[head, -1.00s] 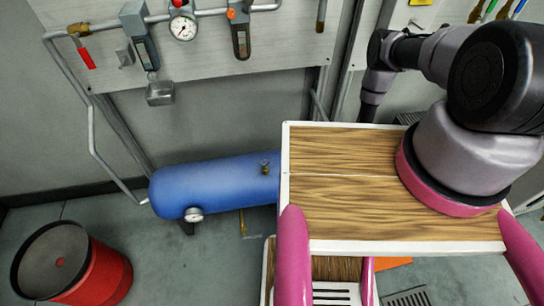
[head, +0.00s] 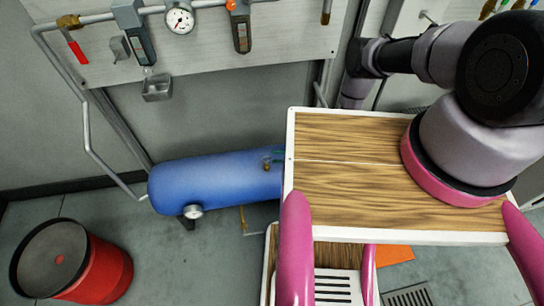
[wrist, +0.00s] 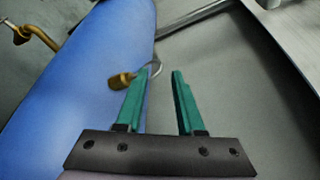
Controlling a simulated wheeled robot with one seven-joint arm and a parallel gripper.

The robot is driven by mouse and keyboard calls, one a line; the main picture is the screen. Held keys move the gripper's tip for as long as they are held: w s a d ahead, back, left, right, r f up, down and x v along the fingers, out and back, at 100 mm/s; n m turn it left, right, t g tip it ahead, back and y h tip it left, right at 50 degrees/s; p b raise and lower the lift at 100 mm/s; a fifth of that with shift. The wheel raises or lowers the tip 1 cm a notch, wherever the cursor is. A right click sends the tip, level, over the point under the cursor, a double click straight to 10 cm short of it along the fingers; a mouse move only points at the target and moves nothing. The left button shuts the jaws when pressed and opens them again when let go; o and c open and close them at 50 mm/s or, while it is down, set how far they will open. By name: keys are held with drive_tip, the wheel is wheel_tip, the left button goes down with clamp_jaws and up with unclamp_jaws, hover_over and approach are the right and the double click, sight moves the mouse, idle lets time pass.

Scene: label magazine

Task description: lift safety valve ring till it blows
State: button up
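The blue tank (head: 215,180) lies on its side at left centre and shows as a large blue curve in the wrist view (wrist: 85,70). The small brass safety valve (head: 266,164) is on the tank's upper side; it also shows in the wrist view (wrist: 121,81), just left of my left fingertip. Its thin metal ring (wrist: 158,66) shows near the fingertips, partly hidden by the left finger. My gripper (wrist: 161,74) is open, with two teal fingers apart. In the head view a teal fingertip shows beside the valve; the rest is hidden behind my wood-topped body.
A wall panel above carries a pipe, a round pressure gauge (head: 179,21) and a red-handled valve (head: 75,46). A red drum (head: 80,265) stands on the floor at lower left. A bent brass pipe (wrist: 35,33) shows at the wrist view's upper left.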

drive_tip(key=shift+x, duration=1.55)
clamp_jaws()
